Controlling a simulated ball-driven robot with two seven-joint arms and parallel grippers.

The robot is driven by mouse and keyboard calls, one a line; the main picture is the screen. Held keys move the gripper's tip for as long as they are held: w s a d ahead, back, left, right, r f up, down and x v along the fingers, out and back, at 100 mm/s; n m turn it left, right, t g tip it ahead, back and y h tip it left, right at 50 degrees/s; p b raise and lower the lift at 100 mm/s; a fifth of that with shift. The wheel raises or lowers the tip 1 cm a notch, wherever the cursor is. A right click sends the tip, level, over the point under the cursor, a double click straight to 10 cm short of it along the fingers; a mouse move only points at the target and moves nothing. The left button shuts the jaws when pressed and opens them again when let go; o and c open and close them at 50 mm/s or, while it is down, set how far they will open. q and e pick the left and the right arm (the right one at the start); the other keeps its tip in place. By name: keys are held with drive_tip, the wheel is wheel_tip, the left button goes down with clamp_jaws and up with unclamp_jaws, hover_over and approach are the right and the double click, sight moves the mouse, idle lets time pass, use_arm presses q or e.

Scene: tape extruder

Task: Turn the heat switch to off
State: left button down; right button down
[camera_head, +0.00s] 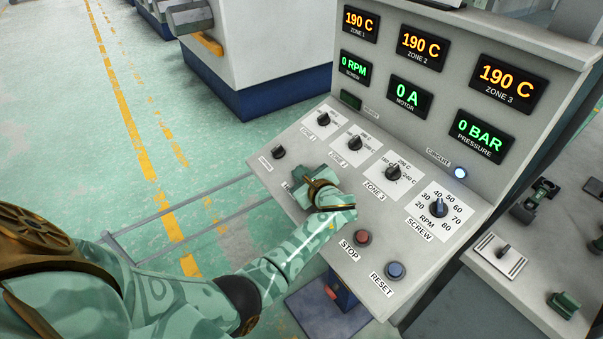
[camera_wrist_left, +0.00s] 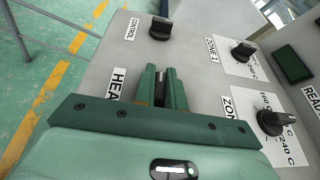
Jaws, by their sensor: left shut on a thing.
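The heat switch (camera_wrist_left: 159,74) is a small dark knob on the sloped grey control panel (camera_head: 356,224). In the wrist view a label reading "HEA" lies just left of it, its end covered by my gripper. My left gripper (camera_wrist_left: 161,87) is shut on this switch, with a green finger on each side. In the head view my left gripper (camera_head: 302,190) reaches down onto the panel's lower left part and hides the switch. The switch's pointing direction is mostly hidden, so I cannot tell its setting. My right gripper is not in view.
The control knob (camera_head: 278,152) is left of my gripper. The Zone 1 (camera_head: 323,119), Zone 2 (camera_head: 354,143) and Zone 3 (camera_head: 392,172) knobs lie above and right. The screw knob (camera_head: 439,208), stop button (camera_head: 362,238) and reset button (camera_head: 396,270) are farther right. Temperature displays read 190 C.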

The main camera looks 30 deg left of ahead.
use_arm(q)
drive_tip(key=shift+r+n, duration=0.15)
drive_tip(key=shift+n, duration=0.15)
drive_tip(key=c, duration=1.5)
unclamp_jaws()
drive_tip(key=shift+o, duration=0.2)
